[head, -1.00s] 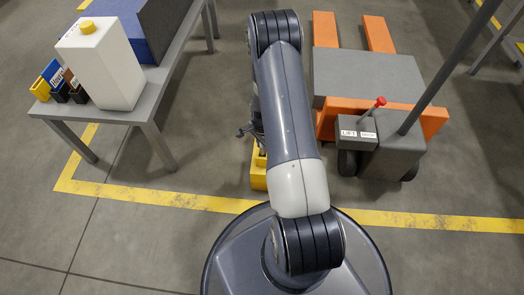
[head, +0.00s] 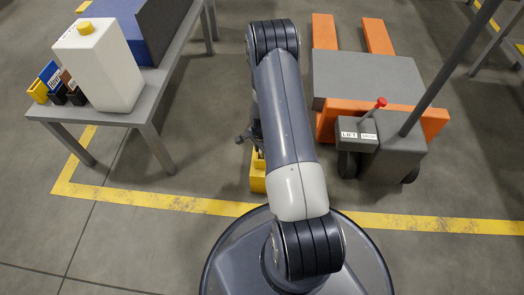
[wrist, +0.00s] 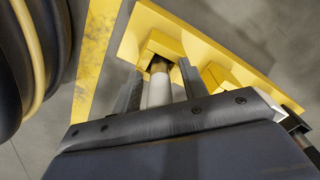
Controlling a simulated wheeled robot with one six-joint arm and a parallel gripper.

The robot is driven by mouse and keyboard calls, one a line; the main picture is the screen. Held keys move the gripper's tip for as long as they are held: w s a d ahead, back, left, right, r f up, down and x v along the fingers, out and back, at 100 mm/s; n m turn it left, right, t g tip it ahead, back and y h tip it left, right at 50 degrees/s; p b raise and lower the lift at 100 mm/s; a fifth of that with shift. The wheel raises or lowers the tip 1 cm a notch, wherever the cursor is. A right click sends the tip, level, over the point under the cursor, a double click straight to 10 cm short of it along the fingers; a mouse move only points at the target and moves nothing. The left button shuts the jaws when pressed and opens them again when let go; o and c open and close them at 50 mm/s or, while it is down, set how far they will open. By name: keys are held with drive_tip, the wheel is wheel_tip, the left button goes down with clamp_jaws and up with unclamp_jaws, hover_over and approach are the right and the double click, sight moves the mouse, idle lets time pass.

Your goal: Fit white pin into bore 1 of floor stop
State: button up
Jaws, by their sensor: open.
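The yellow floor stop (wrist: 205,62) lies on the floor in the wrist view, a flat plate with raised yellow blocks. In the head view my arm hides most of the floor stop (head: 258,182). The white pin (wrist: 160,92) stands between the fingers of my gripper (wrist: 161,86), its far end at the opening of one yellow block. I cannot tell how deep it sits there, nor read a bore number. The fingers are apart, one on each side of the pin, with narrow gaps showing.
A grey table (head: 150,115) with a white canister (head: 100,65) stands at left. An orange and grey pallet lift (head: 385,140) stands close at right. A yellow floor line (head: 160,199) crosses in front of my base. A second raised yellow block (wrist: 222,78) is beside the pin.

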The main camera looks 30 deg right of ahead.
drive_tip(key=shift+r, duration=0.1)
wheel_tip(320, 180, up, 12)
drive_tip(key=p, duration=0.5)
wheel_tip(320, 180, down, 13)
drive_tip(key=b, duration=0.5)
drive_tip(key=shift+b, duration=0.35)
wheel_tip(320, 180, up, 3)
drive_tip(key=shift+r+p, duration=0.2)
drive_tip(key=shift+p, duration=0.8)
drive_tip(key=shift+r, duration=0.6)
drive_tip(key=shift+f, duration=0.1)
